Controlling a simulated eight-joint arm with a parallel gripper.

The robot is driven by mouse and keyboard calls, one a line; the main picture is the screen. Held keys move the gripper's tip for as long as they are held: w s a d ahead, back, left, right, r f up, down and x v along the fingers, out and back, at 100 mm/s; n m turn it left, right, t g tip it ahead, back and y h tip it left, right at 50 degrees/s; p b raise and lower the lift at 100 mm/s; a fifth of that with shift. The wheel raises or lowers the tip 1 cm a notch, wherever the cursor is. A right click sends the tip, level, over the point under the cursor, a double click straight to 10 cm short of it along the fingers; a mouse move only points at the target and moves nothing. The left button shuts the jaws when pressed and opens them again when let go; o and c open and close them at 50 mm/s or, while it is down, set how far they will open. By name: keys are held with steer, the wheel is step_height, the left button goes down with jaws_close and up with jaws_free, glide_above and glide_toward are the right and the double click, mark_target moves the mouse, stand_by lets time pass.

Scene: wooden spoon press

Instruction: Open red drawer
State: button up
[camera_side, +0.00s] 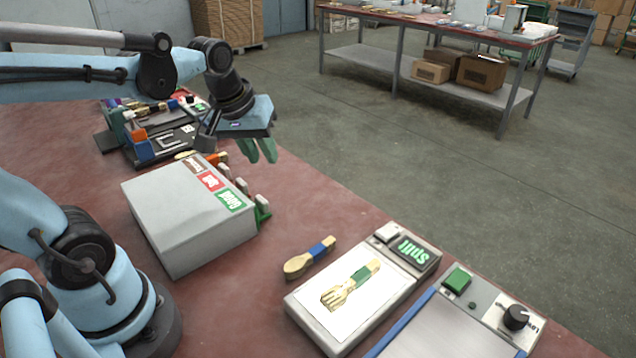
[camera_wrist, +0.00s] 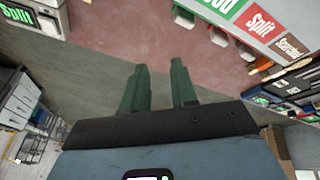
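The drawer box (camera_side: 185,230) is a grey-white case on the red-topped bench, with brown, red and green labels on top. The red label (camera_side: 210,181) reads "Split"; it also shows in the wrist view (camera_wrist: 262,25). Pale handles stick out along the box's right side; the one by the red label (camera_side: 241,186) is in the middle. The drawer fronts are mostly hidden in the side view, and no drawer appears pulled out. My gripper (camera_side: 258,152) hangs above and beyond the handles, its green fingers pointing down. The fingers (camera_wrist: 159,85) are apart, with nothing between them and no handle touched.
A wooden spoon (camera_side: 310,257) with a blue band lies right of the box. A scale-like device (camera_side: 320,328) holds a gold-and-green utensil. Bench space beside the handles is mostly clear, ending at an edge.

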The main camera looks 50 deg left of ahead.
mark_target(241, 181)
steer(key=w+a+n+g, duration=0.1)
steer(key=a+n+g, duration=0.3)
steer(key=a+n, duration=0.75)
steer(key=shift+m+h, duration=0.35)
steer(key=shift+h, duration=0.05)
steer(key=f, duration=1.3)
steer(key=shift+a, duration=0.4)
steer(key=shift+c, duration=0.2)
jaws_close()
steer(key=shift+w, duration=0.1)
